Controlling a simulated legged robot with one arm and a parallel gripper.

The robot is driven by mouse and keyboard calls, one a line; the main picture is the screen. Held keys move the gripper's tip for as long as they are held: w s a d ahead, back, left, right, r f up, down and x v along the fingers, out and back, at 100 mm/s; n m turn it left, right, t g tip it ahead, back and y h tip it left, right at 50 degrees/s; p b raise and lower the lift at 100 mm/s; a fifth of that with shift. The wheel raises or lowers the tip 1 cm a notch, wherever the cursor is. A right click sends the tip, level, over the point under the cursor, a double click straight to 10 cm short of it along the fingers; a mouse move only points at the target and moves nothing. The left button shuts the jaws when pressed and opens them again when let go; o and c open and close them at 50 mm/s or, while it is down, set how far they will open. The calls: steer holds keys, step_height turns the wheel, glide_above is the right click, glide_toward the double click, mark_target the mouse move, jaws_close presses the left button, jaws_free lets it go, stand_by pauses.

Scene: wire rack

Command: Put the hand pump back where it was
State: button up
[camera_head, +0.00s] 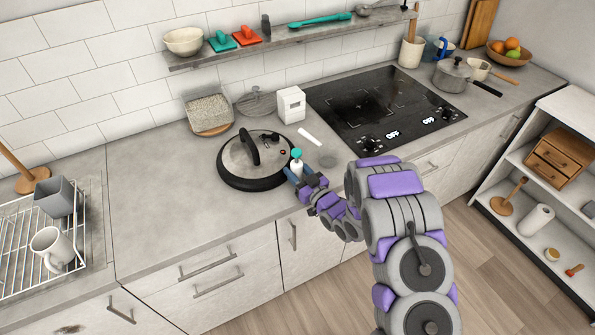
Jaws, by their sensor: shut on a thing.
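The hand pump (296,164), a small white piece with a teal top, stands upright at the end of my arm. My gripper (298,176) is shut on its lower part, which the fingers hide. Both are in the camera_head view at the right front side of the big round lid with a black handle (243,163), near the counter's front edge. I cannot tell whether the pump touches the counter or the lid.
A white box (291,104), a white stick (310,137) and the black cooktop (375,105) lie behind. A wire rack (20,285) with a mug (48,247) and grey cup (58,197) is at left. The counter (155,205) between rack and lid is clear.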

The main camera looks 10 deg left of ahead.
steer(key=o, duration=0.9)
steer(key=shift+a+f, duration=0.1)
steer(key=shift+a, duration=0.3)
steer(key=o, duration=0.3)
steer(key=shift+d, duration=0.45)
steer(key=r+p+v, duration=0.1)
steer(key=v, duration=1)
steer(key=shift+s+d+f, duration=0.25)
steer(key=shift+s+f, duration=0.15)
steer(key=shift+w, duration=0.1)
